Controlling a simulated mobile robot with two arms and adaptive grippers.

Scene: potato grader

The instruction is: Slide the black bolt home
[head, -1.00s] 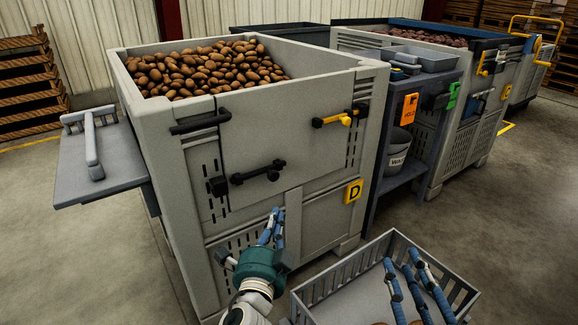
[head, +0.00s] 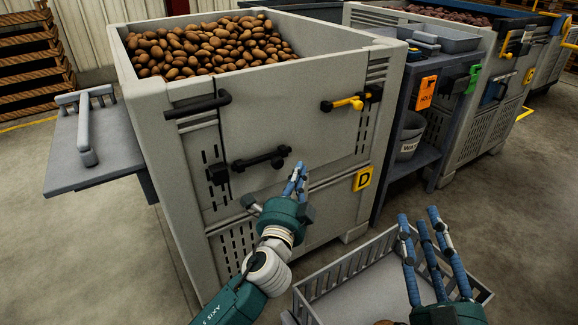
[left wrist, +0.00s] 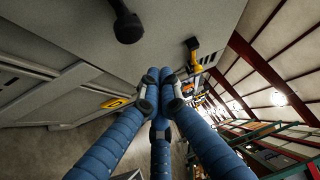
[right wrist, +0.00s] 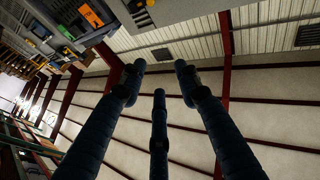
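The black bolt (head: 258,159) lies across the front of the grey potato bin (head: 240,115), with its knob at the right end. A separate black catch (head: 217,173) sits to its left, with a small gap of panel between them. A black knob, likely the bolt's, shows close up in the left wrist view (left wrist: 128,28). My left gripper (head: 299,168) is just right of and slightly below the bolt, apart from it. Its fingertips are together with nothing seen between them. My right gripper (head: 423,216) is open and empty over the basket, away from the bolt.
A black bar handle (head: 198,107) is above the bolt. A yellow-handled latch (head: 345,103) and yellow D tag (head: 362,179) are to the right. A grey basket (head: 340,270) stands below my right gripper. A side shelf (head: 95,150) sticks out left.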

